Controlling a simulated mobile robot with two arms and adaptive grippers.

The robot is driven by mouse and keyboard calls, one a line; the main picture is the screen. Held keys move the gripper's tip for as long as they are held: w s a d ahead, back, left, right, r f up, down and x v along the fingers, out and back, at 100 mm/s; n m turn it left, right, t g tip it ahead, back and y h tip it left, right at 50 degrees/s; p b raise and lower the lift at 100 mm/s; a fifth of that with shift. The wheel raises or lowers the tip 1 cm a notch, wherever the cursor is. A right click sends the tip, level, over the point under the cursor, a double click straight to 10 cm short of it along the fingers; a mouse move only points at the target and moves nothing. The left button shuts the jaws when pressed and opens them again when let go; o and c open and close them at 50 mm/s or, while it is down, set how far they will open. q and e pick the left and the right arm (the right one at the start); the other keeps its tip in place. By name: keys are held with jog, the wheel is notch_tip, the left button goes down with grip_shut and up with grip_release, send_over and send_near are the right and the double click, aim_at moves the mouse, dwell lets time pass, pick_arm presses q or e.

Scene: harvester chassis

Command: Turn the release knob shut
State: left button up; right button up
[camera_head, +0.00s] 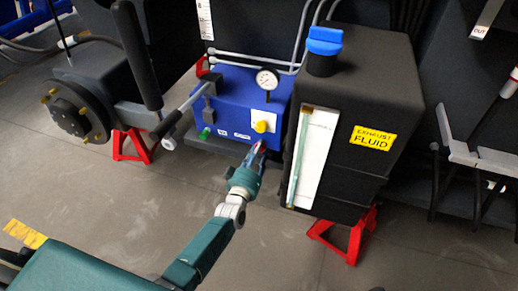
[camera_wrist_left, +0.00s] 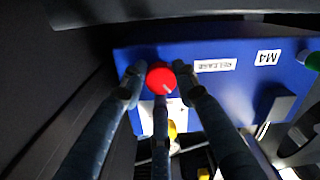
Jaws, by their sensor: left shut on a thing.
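The release knob is a small red round knob (camera_wrist_left: 162,79) on the face of a blue box (camera_head: 235,97). In the left wrist view a pale line shows on the knob, and a RELEASE label (camera_wrist_left: 214,66) sits beside it, upside down. My left gripper (camera_head: 261,150) reaches the lower right of the box's front. In the left wrist view its fingers (camera_wrist_left: 157,76) are closed around the red knob. In the head view the gripper hides most of the knob. My right gripper is not in view.
A yellow knob (camera_head: 261,126), a gauge (camera_head: 267,80), a green part (camera_head: 205,133) and a lever (camera_head: 185,108) are on the blue box. A black exhaust fluid tank (camera_head: 360,85) stands close on the right. Red stands (camera_head: 134,147) hold up parts; floor in front is open.

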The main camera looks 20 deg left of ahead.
pick_arm(q)
jog(key=m, duration=0.3)
jog(key=shift+s+d+f+m, duration=0.15)
jog(key=shift+d+f+m, duration=0.05)
jog(key=shift+f+m, duration=0.1)
jog(key=m, duration=0.3)
jog(key=shift+a, duration=0.1)
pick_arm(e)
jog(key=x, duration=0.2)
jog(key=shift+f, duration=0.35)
pick_arm(q)
jog(key=shift+f+m, duration=0.1)
jog(key=shift+m, duration=0.3)
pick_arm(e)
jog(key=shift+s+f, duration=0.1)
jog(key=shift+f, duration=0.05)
pick_arm(q)
jog(key=o, duration=1.1)
jog(key=shift+o, duration=0.2)
jog(key=s, duration=1.2)
jog(key=shift+r, duration=0.2)
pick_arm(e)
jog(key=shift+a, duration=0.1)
